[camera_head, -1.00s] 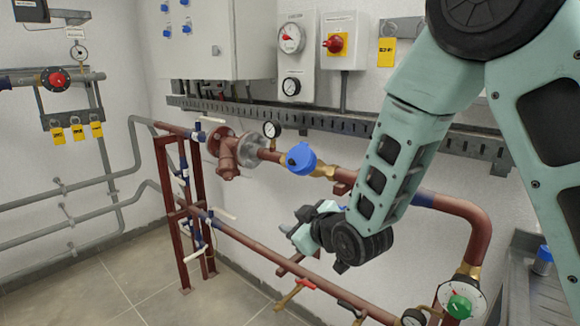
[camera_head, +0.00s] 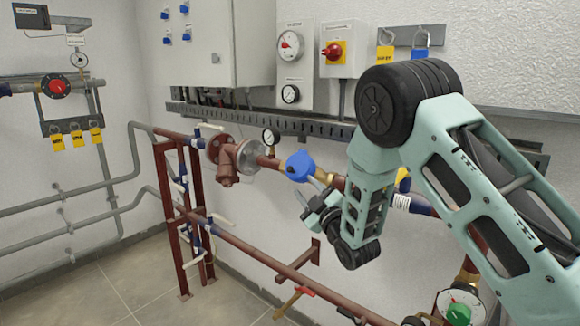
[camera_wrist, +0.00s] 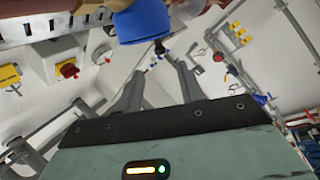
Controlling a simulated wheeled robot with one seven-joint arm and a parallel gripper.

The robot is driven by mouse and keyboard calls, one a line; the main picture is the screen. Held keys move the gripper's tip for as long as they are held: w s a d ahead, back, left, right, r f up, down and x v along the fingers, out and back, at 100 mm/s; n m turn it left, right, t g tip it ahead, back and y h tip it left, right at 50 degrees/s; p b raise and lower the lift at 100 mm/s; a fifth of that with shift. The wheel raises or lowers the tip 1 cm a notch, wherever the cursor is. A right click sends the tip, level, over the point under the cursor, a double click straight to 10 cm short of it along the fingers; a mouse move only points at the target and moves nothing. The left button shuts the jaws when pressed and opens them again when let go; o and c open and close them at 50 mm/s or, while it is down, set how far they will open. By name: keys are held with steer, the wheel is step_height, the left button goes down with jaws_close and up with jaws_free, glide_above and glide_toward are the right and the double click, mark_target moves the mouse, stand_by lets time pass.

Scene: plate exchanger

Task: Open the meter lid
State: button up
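The meter with its blue lid (camera_head: 300,166) sits on the red pipe along the wall; its lid looks shut. The blue lid also fills the upper middle of the wrist view (camera_wrist: 140,24). My gripper (camera_head: 303,204) is just below and slightly right of the meter in the head view. In the wrist view my gripper's two fingers (camera_wrist: 158,66) are apart, with nothing held between them. They point toward the lid's lower edge, where a small dark piece (camera_wrist: 160,46) shows. I cannot tell whether the fingers touch it.
The red pipe (camera_head: 270,256) runs below my gripper. A pressure gauge (camera_head: 270,136) and a flanged fitting (camera_head: 226,158) stand left of the meter. A perforated rail (camera_head: 225,112) crosses the wall above. A red-knobbed switch box (camera_head: 340,50) hangs higher.

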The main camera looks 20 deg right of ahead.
mark_target(292, 171)
steer(key=p+x, duration=0.2)
steer(key=x, duration=0.8)
jaws_close()
